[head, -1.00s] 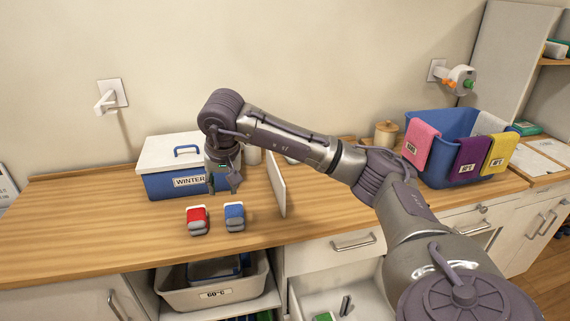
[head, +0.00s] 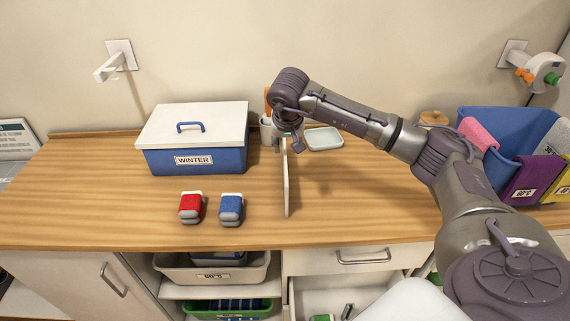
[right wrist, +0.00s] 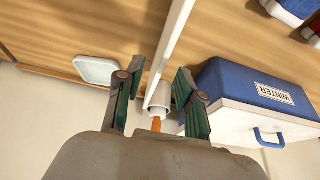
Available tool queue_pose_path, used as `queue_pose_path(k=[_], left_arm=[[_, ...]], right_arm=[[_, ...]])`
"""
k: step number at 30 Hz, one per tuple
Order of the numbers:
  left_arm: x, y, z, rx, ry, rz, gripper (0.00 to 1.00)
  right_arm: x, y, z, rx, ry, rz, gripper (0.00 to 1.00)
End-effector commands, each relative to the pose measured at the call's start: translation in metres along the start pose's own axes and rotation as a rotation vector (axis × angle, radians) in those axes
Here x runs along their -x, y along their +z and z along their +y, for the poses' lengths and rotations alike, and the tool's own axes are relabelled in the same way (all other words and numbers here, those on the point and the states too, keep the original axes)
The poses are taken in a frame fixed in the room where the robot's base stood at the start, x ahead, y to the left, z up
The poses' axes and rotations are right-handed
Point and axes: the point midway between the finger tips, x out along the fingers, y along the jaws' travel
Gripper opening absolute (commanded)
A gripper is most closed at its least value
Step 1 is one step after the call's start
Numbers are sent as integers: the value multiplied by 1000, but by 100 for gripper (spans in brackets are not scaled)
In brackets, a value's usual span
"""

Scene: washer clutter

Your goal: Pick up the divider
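The divider (head: 286,180) is a thin white upright panel standing on edge on the wooden counter, seen nearly edge-on in the head view. In the right wrist view the divider (right wrist: 172,50) runs as a white strip up from between my fingers. My right gripper (head: 284,143) is at the far top end of the divider. In the right wrist view the right gripper (right wrist: 157,95) is open, with one green-padded finger on each side of the panel and gaps visible. My left gripper is not in view.
A blue WINTER box (head: 195,159) with white lid stands left of the divider. Red (head: 191,207) and blue (head: 231,209) small items lie in front. A white cup (head: 267,130) and a pale dish (head: 324,138) are behind. A blue bin (head: 500,135) stands right.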

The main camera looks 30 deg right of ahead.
Motion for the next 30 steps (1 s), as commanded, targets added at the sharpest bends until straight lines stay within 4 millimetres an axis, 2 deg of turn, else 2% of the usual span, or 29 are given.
queue_pose_path(k=[6, 8, 11, 15, 23, 26, 30], left_arm=[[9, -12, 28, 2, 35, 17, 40], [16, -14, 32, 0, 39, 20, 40], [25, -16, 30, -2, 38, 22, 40], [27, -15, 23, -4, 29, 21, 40], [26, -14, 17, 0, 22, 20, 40], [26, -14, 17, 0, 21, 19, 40], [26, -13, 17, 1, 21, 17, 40]], right_arm=[[-14, 0, -2, 1, 1, -3, 38], [-22, 0, -4, 1, 2, -3, 38], [-38, -1, -7, 0, 2, -4, 38], [-55, -1, -6, 0, 2, -1, 38], [-60, -1, -6, 0, -1, 2, 38], [-60, -1, -6, 0, -1, 2, 24], [-59, -1, -6, 0, 0, 1, 1]])
